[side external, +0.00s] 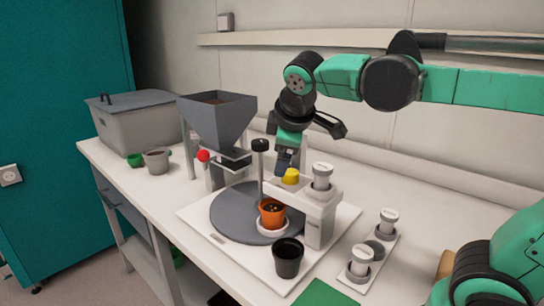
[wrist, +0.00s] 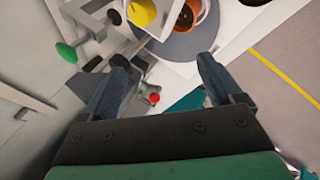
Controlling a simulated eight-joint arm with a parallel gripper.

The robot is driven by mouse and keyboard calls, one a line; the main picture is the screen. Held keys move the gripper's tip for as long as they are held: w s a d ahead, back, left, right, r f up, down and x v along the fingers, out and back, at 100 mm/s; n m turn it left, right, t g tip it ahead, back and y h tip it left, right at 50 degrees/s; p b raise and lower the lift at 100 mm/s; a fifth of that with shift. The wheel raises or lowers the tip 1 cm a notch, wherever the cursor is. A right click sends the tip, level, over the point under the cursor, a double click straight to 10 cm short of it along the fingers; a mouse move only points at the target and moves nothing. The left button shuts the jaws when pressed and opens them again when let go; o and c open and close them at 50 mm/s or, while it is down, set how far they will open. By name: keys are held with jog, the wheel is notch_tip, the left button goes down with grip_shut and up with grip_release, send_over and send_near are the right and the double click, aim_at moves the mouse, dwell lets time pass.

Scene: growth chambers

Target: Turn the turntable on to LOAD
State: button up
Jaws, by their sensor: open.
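The turntable (side external: 228,222) is a dark grey disc on a white base plate; part of it also shows in the wrist view (wrist: 196,43). An orange pot (side external: 272,211) with dark fill stands on a white saucer on the disc's near right part. A yellow knob (side external: 291,176) sits on a white housing over the disc's right edge; it also shows at the top of the wrist view (wrist: 141,13). My gripper (side external: 286,163) is above and just behind the yellow knob. In the wrist view its fingers (wrist: 165,68) are apart with nothing held. I cannot read any LOAD mark.
A grey hopper (side external: 217,118) with a red knob (side external: 204,156) stands behind left. A black-topped post (side external: 260,146) rises beside the disc. A black pot (side external: 288,258) stands at the front. White-capped jars (side external: 360,262) stand right. A lidded grey bin (side external: 135,120) is far left.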

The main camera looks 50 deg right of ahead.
jog(key=s+a+f+m+t+y, duration=0.1)
jog(key=s+a+f+m+y, duration=0.1)
jog(key=s+a+m+y, duration=0.2)
jog(key=s+a+m, duration=0.1)
jog(key=m, duration=0.1)
jog(key=shift+s+m+t, duration=0.25)
jog(key=shift+m+t, duration=0.05)
jog(key=shift+m, duration=0.1)
